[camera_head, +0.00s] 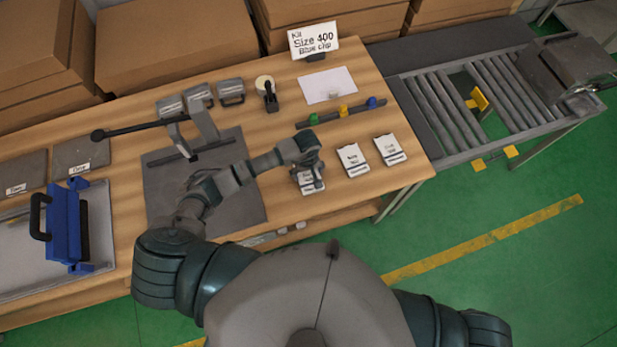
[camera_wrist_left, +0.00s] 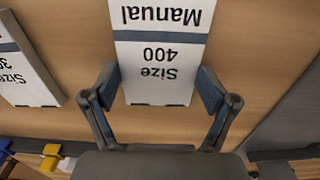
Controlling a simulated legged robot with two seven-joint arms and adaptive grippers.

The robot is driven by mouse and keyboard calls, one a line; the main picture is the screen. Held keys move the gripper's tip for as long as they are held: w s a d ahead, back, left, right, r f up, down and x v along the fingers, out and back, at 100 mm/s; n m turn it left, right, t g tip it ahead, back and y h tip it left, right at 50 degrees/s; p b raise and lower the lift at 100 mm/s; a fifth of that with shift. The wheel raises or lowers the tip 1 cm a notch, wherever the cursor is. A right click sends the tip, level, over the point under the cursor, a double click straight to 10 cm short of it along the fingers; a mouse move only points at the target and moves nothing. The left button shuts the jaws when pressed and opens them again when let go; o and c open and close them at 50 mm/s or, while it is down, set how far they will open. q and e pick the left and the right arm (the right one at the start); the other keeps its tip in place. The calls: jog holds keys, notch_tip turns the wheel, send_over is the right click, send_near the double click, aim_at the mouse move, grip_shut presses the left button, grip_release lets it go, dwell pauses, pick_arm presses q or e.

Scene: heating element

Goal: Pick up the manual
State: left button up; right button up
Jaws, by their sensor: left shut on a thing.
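My left gripper (camera_head: 313,183) is over the leftmost of three white manuals on the wooden table, near its front edge. In the left wrist view its fingers (camera_wrist_left: 158,88) are shut on the Size 400 manual (camera_wrist_left: 160,55), one on each side. In the head view that manual (camera_head: 305,177) is partly hidden by the gripper. I cannot tell whether it is off the table. The middle manual (camera_head: 352,160) and the right manual (camera_head: 390,150) lie flat beside it. My right gripper is out of view.
A sign (camera_head: 313,40) reads Kit Size 400 Blue clip. Behind the manuals are a rail with green, yellow and blue clips (camera_head: 342,112) and white paper (camera_head: 327,85). A grey mat (camera_head: 235,200) lies left, a roller conveyor (camera_head: 470,100) stands right.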

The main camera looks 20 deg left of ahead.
aim_at(306, 176)
pick_arm(q)
jog(key=shift+s+a+f, duration=0.15)
jog(key=shift+s+f, duration=0.05)
jog(key=shift+f, duration=0.1)
jog(key=shift+c, duration=0.6)
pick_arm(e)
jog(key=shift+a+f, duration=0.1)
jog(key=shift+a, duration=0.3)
pick_arm(q)
jog(key=shift+r, duration=0.1)
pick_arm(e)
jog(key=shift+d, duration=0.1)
